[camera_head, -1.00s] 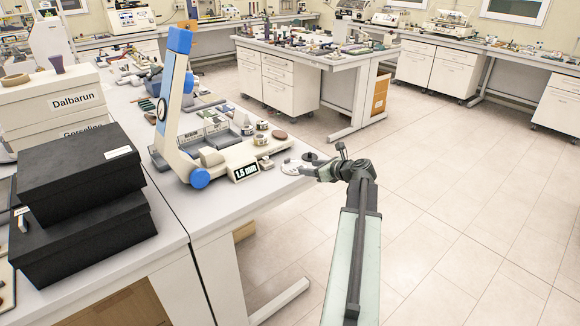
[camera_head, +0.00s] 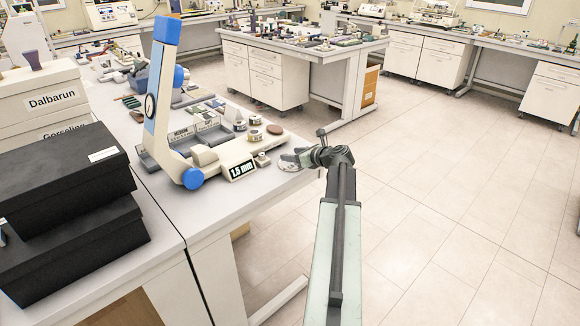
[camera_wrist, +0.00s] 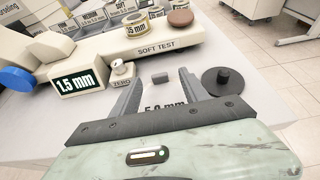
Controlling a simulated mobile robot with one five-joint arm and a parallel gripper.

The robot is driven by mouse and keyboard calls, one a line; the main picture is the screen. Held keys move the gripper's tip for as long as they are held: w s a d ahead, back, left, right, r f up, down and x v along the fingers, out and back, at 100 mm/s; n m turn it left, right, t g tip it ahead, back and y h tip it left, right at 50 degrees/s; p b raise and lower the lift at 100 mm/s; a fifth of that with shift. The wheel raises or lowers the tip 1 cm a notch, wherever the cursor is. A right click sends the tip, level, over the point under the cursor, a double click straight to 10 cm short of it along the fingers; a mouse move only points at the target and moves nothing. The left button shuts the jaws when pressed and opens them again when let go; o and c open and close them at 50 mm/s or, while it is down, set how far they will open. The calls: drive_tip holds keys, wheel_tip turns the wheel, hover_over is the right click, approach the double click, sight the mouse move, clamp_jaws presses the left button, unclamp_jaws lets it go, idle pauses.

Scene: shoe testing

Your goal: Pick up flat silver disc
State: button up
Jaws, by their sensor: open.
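My gripper (camera_head: 297,158) is at the near right corner of the bench, right of the thickness tester; its fingers are open in the wrist view (camera_wrist: 160,80). A small grey block (camera_wrist: 160,77) lies between the fingertips, not clearly touched. Partly covered "5.0 mm" lettering shows below it on a pale surface. A dark flat round disc with a knob (camera_wrist: 222,80) is outside the right finger. I cannot make out a clear silver disc rim; a pale silvery patch shows at my fingers in the head view, partly hidden by them.
The tester (camera_head: 235,155) with a "1.5 mm" display (camera_wrist: 78,80) stands close left of my gripper. A small ZERO knob (camera_wrist: 122,70) is beside the left finger. Black boxes (camera_head: 65,180) are stacked at the left. Open floor (camera_head: 440,200) lies right of the bench.

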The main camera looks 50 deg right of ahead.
drive_tip(key=x, duration=0.2)
drive_tip(key=b+x, duration=0.1)
drive_tip(key=x, duration=0.1)
drive_tip(key=shift+s+a+f, duration=0.1)
drive_tip(key=shift+s+f, duration=0.05)
drive_tip(key=shift+f, duration=0.2)
drive_tip(key=shift+r, duration=0.1)
clamp_jaws()
drive_tip(key=shift+r+p, duration=0.55)
drive_tip(key=shift+r, duration=0.1)
wheel_tip(320, 180, up, 3)
drive_tip(key=p, duration=0.3)
drive_tip(key=shift+r, duration=0.1)
drive_tip(key=s+a, duration=0.3)
drive_tip(key=s, duration=0.4)
drive_tip(key=s+a, duration=0.2)
drive_tip(key=s, duration=0.6)
drive_tip(key=shift+a+r+p, duration=0.25)
drive_tip(key=shift+a+p, duration=0.1)
drive_tip(key=shift+a, duration=0.05)
